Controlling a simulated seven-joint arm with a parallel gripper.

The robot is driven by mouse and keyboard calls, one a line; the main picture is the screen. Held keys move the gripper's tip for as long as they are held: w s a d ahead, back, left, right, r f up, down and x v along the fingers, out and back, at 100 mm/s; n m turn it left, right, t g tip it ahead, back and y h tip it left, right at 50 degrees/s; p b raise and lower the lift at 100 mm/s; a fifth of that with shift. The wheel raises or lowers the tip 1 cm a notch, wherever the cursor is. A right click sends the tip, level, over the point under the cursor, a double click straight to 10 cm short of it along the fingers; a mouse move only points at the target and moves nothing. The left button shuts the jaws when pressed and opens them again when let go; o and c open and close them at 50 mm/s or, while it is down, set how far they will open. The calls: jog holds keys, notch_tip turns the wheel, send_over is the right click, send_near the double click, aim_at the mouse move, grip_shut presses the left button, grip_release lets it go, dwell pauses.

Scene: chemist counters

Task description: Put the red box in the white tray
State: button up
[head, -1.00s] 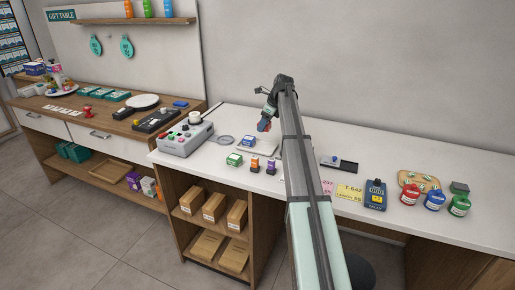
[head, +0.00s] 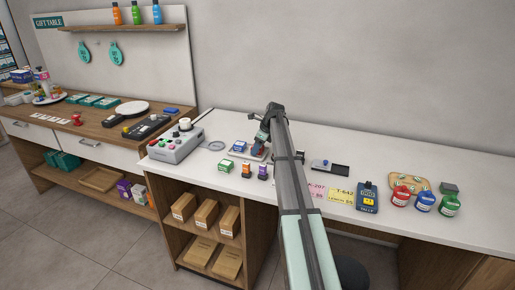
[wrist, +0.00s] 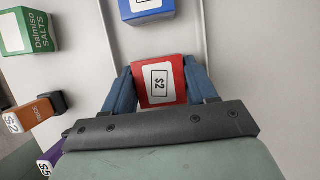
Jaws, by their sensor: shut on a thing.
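In the head view my gripper (head: 259,146) is low over the white tray (head: 256,157), and my arm hides part of both. In the wrist view the tray's thin walls (wrist: 203,28) run on both sides of the red box. I cannot tell whether the box touches the tray floor. A blue box (wrist: 147,8) lies between the same walls, beyond the red box.
A green box (head: 225,166), an orange box (head: 246,169) and a purple box (head: 262,172) stand in front of the tray. A grey control device (head: 176,141) is to the left. A card reader (head: 367,197) and several jars are to the right.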

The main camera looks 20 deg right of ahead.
jog(key=shift+f, duration=0.25)
jog(key=o, duration=1.1)
jog(key=v, duration=1.2)
jog(key=shift+r, duration=0.2)
